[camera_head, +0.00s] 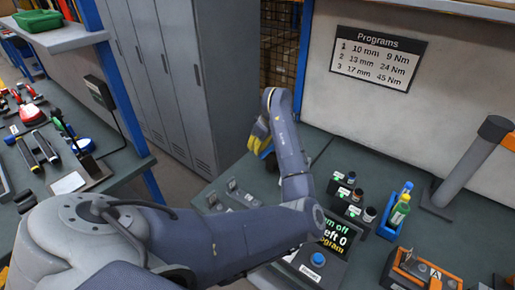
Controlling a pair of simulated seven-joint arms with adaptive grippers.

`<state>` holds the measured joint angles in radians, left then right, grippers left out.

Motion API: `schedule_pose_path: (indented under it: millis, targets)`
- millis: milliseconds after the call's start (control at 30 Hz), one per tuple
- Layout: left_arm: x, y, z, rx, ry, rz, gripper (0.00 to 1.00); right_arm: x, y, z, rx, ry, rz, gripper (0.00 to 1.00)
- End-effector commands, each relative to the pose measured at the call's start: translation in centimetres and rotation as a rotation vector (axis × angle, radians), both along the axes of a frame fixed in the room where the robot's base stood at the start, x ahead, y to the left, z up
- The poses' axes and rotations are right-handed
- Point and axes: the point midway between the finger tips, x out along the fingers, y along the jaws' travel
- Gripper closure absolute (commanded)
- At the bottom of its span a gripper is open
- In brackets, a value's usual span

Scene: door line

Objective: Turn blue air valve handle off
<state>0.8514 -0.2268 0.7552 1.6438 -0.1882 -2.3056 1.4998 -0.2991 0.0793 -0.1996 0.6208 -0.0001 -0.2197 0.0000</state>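My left arm reaches in from the lower left, bends over the bench and rises to my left gripper (258,138), which has yellow parts and points down at the far left edge of the bench. A small blue part (266,153) shows just below the fingers; it may be the air valve handle, but it is mostly hidden and its angle cannot be read. I cannot tell whether the fingers touch it, or whether they are open or shut. My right gripper is not in view.
The grey-green bench (390,165) holds sockets on small dark stands (350,195), bottles in a blue holder (399,208), a dark screen (335,235) and a grey post (465,165). A tool-covered side bench (60,150) and grey lockers (165,75) stand left.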

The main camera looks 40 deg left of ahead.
Motion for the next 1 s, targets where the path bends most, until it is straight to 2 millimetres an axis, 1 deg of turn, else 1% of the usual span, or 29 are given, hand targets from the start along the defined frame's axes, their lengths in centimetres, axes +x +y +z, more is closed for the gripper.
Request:
schedule_pose_path:
  millis: [167, 267, 400, 633, 800, 1000]
  targets:
    - [0.2, 1.7, 0.1, 0.0, -0.002, -0.001, 1.0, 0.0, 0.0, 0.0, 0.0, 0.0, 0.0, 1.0]
    - [0.4, 3.2, 0.1, 0.0, -0.002, -0.004, 1.0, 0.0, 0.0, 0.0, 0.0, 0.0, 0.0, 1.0]
    - [0.5, 2.3, 2.6, -0.002, -0.006, -0.01, 1.0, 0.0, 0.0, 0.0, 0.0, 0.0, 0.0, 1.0]
    - [0.5, 1.0, 6.4, -0.001, -0.005, -0.008, 1.0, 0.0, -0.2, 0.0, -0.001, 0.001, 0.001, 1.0]
    - [0.5, 0.4, 8.2, -0.001, -0.002, -0.009, 1.0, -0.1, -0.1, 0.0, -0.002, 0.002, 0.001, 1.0]
    - [0.4, 0.0, 9.3, -0.001, -0.001, -0.009, 1.0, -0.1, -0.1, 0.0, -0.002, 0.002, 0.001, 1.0]
